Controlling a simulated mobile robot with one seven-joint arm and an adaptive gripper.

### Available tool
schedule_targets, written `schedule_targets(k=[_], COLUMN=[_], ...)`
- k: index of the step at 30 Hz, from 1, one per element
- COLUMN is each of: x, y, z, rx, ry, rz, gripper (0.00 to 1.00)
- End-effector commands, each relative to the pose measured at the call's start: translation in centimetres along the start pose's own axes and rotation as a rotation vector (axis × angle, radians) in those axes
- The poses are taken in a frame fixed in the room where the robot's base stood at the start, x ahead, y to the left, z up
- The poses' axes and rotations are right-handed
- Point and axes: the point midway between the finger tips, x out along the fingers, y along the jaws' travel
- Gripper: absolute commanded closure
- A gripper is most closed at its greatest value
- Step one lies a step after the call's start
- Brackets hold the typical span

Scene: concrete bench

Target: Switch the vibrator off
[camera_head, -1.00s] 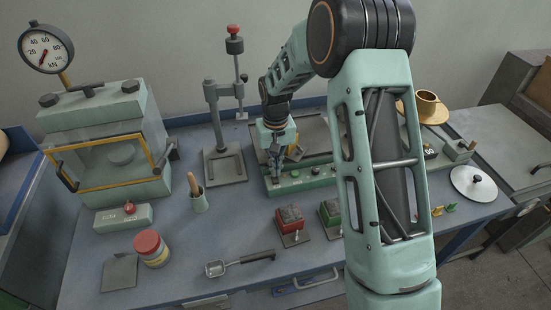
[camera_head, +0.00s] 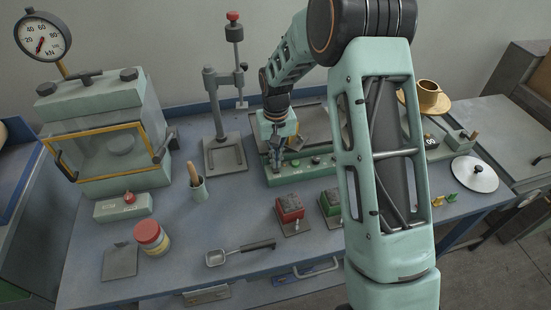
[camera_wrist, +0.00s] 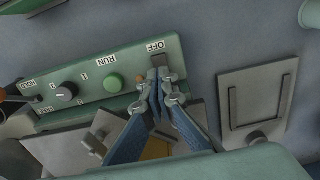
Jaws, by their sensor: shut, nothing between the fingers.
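The vibrator's green control panel (camera_head: 300,173) sits in front of its grey plate at the back of the bench. In the wrist view the panel (camera_wrist: 60,119) carries a dark knob (camera_wrist: 66,91), a green button (camera_wrist: 112,82) near the RUN label and a small amber part (camera_wrist: 141,79). A dark switch piece (camera_wrist: 162,62) lies beside the OFF label. My gripper (camera_head: 276,171) is shut and empty, pointing down at the panel's left end. In the wrist view my gripper (camera_wrist: 161,73) has its fingertips right by the OFF piece, partly covering it; contact cannot be told.
A grey stand (camera_head: 224,153) with an upright post is left of the vibrator. A cup with a wooden-handled tool (camera_head: 197,188), a red mould (camera_head: 289,208) and a green mould (camera_head: 328,203) stand in front. A scoop (camera_head: 240,254) lies on clear bench near the front.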

Motion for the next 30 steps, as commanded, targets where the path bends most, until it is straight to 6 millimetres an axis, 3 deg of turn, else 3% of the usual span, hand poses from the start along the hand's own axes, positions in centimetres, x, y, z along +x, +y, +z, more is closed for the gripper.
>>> schedule_targets(k=[6, 19, 23, 30], x=[-0.3, -0.9, -2.6, -7.8], y=[0.0, 0.0, 0.0, 0.1], z=[1.0, 1.1, 1.0, 0.9], rx=[0.001, 0.000, 0.000, 0.001], ry=[-0.002, 0.001, 0.004, 0.006], rz=[0.000, 0.000, 0.000, 0.001], gripper=[1.00, 1.00, 1.00, 1.00])
